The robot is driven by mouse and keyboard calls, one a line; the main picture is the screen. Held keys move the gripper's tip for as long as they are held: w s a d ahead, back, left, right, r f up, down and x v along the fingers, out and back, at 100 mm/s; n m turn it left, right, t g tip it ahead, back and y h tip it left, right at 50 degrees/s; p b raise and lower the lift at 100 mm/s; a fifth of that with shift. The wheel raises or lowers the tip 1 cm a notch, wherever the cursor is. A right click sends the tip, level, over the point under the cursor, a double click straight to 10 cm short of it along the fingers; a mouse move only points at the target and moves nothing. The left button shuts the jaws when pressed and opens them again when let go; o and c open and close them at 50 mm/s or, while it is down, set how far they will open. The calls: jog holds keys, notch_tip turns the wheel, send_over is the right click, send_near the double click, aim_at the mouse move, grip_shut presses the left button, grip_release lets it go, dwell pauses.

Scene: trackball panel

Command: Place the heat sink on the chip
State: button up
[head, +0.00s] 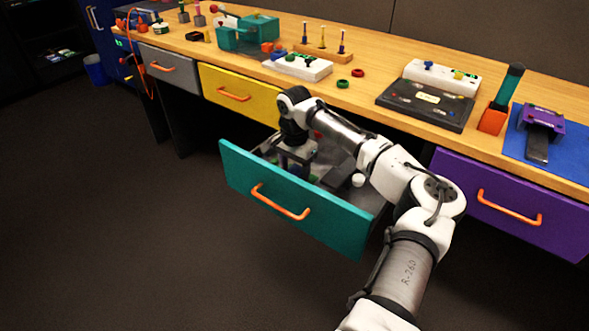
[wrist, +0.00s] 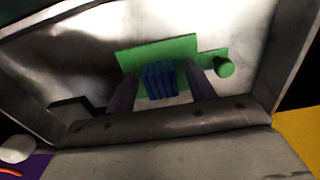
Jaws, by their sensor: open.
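The heat sink, a blue finned block (wrist: 160,80), shows in the wrist view inside the open teal drawer (head: 290,203). It lies between the fingers of my gripper (wrist: 160,72), with a visible gap on each side. My gripper is open and reaches down into the drawer; in the head view my wrist hides the heat sink. A flat green piece (wrist: 185,48) lies beside the heat sink in the wrist view. I cannot pick out the chip with certainty in either view.
A green cylinder (wrist: 224,67) lies close to one finger. A white cylinder (head: 358,180) is at the drawer's right. The drawer walls surround my gripper. On the bench are a black panel (head: 415,110), a white board (head: 300,66) and a purple device (head: 540,120).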

aim_at(294, 170)
jog(key=shift+r, duration=0.1)
notch_tip(294, 170, up, 12)
dwell(0.5)
dwell(1.0)
